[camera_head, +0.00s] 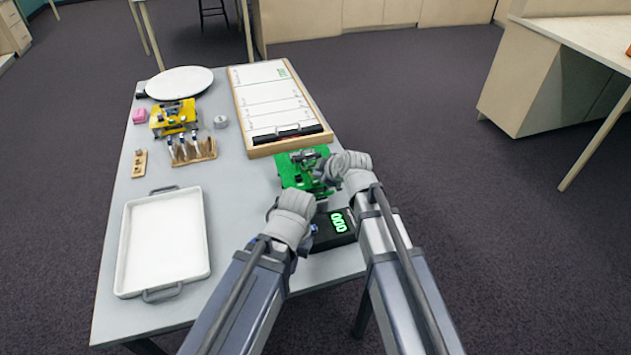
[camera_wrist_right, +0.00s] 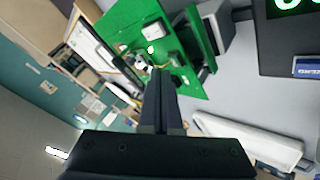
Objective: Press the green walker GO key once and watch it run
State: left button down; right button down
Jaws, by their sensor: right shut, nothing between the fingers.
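The green walker (camera_head: 292,174) stands on the near right part of the table, and it fills the upper middle of the right wrist view (camera_wrist_right: 125,22). My right gripper (camera_head: 322,176) is shut and empty, close over the walker's right side. In the right wrist view its closed fingers (camera_wrist_right: 161,80) point at the walker; I cannot tell whether they touch it. A small bright spot shows just past the fingertips, but I cannot make out which part is the GO key. My left arm ends at the walker's near left side; its fingers are hidden behind the wrist.
A black box with green digits (camera_head: 338,221) sits just nearer than the walker. A framed white board (camera_head: 270,92) lies beyond it. A white tray (camera_head: 122,250) is at left. A yellow walker (camera_head: 172,115), a rack (camera_head: 207,150) and a round white plate (camera_head: 180,82) stand farther back.

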aim_at(319, 185)
jog(key=shift+f, duration=0.1)
dwell(0.6)
pick_arm(q)
jog(key=shift+f+b, duration=0.4)
pick_arm(e)
jog(key=shift+f, duration=0.35)
pick_arm(q)
jog(key=shift+f+b, duration=0.35)
pick_arm(e)
jog(key=shift+f, duration=0.35)
pick_arm(q)
jog(key=shift+r, duration=0.15)
pick_arm(e)
jog(key=shift+r, duration=0.2)
pick_arm(q)
jog(key=shift+r+p, duration=0.65)
jog(key=shift+p, duration=0.15)
pick_arm(e)
jog(key=shift+r, duration=0.6)
pick_arm(q)
jog(key=shift+r, duration=0.1)
pick_arm(e)
jog(key=shift+r, duration=0.1)
